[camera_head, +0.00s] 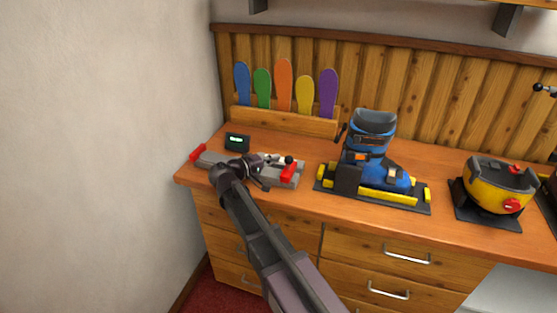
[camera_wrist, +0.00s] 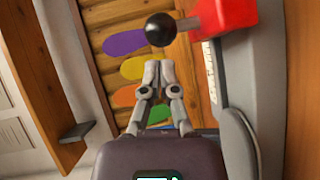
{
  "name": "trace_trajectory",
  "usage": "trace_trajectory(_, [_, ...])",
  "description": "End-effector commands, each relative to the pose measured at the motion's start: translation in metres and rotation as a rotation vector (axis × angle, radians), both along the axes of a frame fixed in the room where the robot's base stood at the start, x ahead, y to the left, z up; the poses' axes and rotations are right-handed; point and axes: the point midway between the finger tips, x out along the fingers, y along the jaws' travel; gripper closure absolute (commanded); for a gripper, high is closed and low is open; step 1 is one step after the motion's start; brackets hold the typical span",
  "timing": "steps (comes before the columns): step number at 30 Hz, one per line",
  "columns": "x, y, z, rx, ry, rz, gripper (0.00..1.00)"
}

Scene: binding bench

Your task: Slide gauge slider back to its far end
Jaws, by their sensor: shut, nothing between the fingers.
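The gauge is a long grey rail (camera_head: 212,160) lying along the bench's front left part. A red block (camera_head: 288,173) with a black ball knob (camera_head: 289,160) sits at its right end and looks like the slider. In the wrist view the knob (camera_wrist: 160,29) stands out on a short metal rod from the red block (camera_wrist: 228,14), beside the grey rail (camera_wrist: 236,70). My gripper (camera_head: 264,171) is over the rail, left of the knob. In the wrist view its fingertips (camera_wrist: 159,66) are together, empty, and appear apart from the knob. My gripper partly hides the rail's middle.
A second red piece (camera_head: 198,154) marks the rail's left end. A small black display box (camera_head: 237,142) stands behind the rail. A blue boot (camera_head: 372,150) in a black and yellow holder stands to the right, with a yellow device (camera_head: 498,187) beyond. The wall is close left.

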Motion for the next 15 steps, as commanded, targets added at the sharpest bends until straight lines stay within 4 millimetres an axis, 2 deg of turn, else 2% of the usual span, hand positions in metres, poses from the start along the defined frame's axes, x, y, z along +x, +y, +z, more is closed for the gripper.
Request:
trace_trajectory(5, [0.003, 0.027, 0.006, -0.001, -0.001, 0.004, 1.00])
trace_trajectory(15, [-0.035, 0.066, 0.013, -0.001, -0.002, 0.006, 1.00])
